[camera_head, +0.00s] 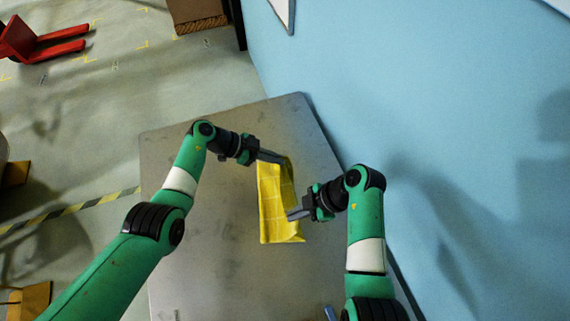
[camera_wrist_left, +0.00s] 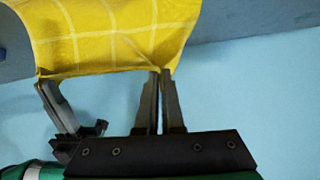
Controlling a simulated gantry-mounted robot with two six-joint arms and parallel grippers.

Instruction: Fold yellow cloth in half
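The yellow cloth (camera_head: 274,205) with a pale grid lies on the grey table as a narrow strip, longer front to back. Its right edge looks raised between my grippers. My left gripper (camera_head: 281,159) is at the cloth's far right corner. In the left wrist view its fingers are together at the edge of the cloth (camera_wrist_left: 110,35), with creases running to the tips. My right gripper (camera_head: 291,215) is at the right edge nearer the front and looks shut on another corner, which also shows in the left wrist view. The cloth's underside is hidden.
The metal table (camera_head: 205,235) is bare left of the cloth. A blue wall (camera_head: 450,110) stands close along the table's right side. A red object (camera_head: 40,45) and a brown box (camera_head: 197,14) are on the floor beyond.

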